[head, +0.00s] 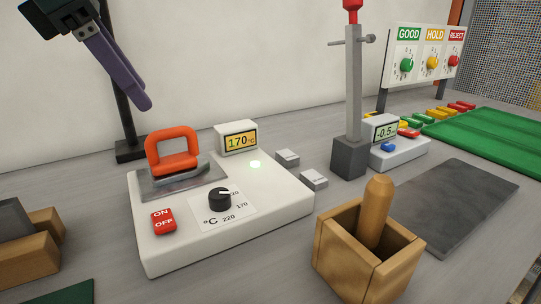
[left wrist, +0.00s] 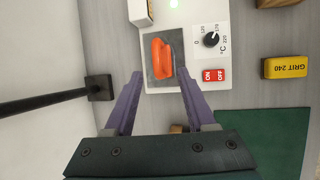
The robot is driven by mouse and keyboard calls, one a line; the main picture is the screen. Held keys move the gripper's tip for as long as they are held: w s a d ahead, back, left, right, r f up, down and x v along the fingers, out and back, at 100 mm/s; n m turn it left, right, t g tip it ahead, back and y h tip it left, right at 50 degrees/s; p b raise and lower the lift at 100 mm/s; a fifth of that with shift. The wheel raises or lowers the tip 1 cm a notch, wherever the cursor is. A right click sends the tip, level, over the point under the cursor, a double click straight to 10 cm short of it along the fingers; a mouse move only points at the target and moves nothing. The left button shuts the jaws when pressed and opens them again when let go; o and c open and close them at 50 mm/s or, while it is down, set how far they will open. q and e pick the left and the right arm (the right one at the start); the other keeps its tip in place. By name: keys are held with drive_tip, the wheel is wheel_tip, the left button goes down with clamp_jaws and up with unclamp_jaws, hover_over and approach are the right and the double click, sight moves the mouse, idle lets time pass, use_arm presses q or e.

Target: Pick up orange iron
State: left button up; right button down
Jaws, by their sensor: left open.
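The orange iron (head: 173,150) has an orange handle on a flat grey metal plate and rests on the white heating station (head: 258,222) at its back left. In the left wrist view the orange iron (left wrist: 161,58) lies ahead of and between the purple fingertips. My left gripper (head: 140,100) is above and to the left of the iron, apart from it. It also shows in the left wrist view (left wrist: 162,76), open and empty. My right gripper is not in view.
The station carries a 170 °C display (head: 240,141), a black knob (head: 220,199) and a red switch (head: 163,221). A dark post (head: 124,100) stands behind. A wooden holder (head: 368,255) and a grey lever press (head: 351,110) stand to the right.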

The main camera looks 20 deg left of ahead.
sight(165, 130)
use_arm(q)
drive_tip(key=x, duration=1)
drive_tip(key=shift+a, duration=0.35)
clamp_jaws()
idle(0.9)
